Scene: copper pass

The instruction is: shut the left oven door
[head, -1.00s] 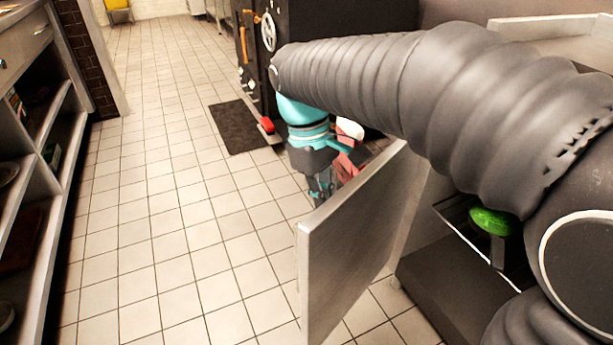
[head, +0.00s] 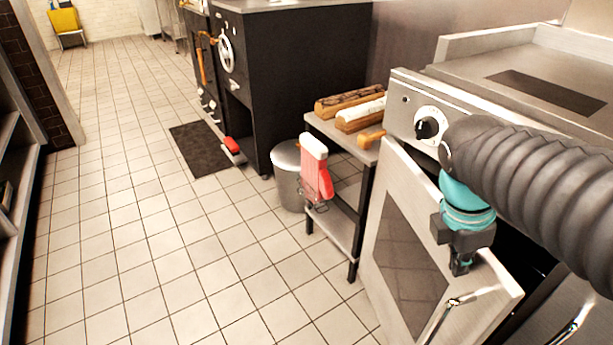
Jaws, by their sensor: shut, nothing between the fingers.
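The left oven door (head: 372,262) is a pale metal panel with a dark window (head: 408,262) and a bar handle (head: 455,308). It stands ajar at an angle from the oven front, with a dark gap behind its right part. My gripper (head: 461,268) is shut and empty, pointing down. My arm hides part of the oven front, and the bottom of the door is out of frame.
A control knob (head: 428,127) sits on the oven front above the door. A side stand (head: 340,213) holding logs, with a red-and-white cloth (head: 316,165) hanging on it, stands left of the door beside a metal bin (head: 289,178). Tiled floor (head: 180,260) is free at left.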

